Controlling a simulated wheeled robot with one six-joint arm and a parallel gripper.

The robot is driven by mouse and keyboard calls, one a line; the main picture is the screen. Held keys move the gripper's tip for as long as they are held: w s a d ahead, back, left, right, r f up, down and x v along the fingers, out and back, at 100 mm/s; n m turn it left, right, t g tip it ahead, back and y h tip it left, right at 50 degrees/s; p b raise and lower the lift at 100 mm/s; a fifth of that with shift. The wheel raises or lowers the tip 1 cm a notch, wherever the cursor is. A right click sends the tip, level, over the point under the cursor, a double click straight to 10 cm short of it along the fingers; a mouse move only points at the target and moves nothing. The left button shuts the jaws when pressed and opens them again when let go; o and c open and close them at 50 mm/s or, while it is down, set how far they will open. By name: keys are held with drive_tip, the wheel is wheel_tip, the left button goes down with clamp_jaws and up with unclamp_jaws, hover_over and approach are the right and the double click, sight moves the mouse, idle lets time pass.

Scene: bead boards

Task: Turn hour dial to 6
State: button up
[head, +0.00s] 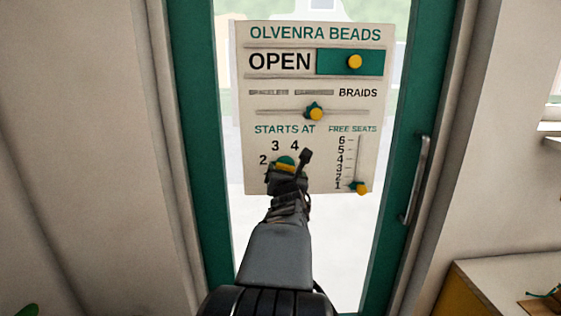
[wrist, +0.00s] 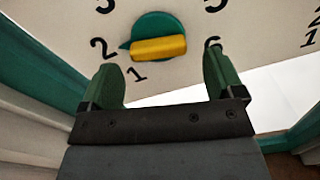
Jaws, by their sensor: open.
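The hour dial (head: 286,161) sits under "STARTS AT" on the white sign board (head: 240,110). In the wrist view the dial (wrist: 155,26) is a green disc with a yellow bar handle (wrist: 158,48). Its small green pointer, at the left, points toward the 2. The bar lies nearly level, with its right end slightly higher. My gripper (wrist: 161,68) is open, with its two green fingers apart just below the dial, one on each side of it. I see no contact. In the head view my gripper (head: 288,178) hides the lower part of the dial and some numbers.
The board also has a yellow-knobbed OPEN slider (head: 355,62), a braids slider (head: 315,113) and a free seats slider (head: 360,187) at 1, right of my gripper. The board hangs on a green-framed glass door with a handle (head: 415,180). A counter (head: 500,285) stands at lower right.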

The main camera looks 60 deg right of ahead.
sight(285, 163)
drive_tip(key=shift+p+x, duration=0.55)
drive_tip(key=shift+x, duration=0.75)
drive_tip(key=shift+c, duration=0.3)
drive_tip(key=c, duration=0.9)
drive_tip(key=shift+o, duration=0.2)
drive_tip(key=shift+f+b, duration=0.1)
drive_tip(key=shift+b, duration=0.2)
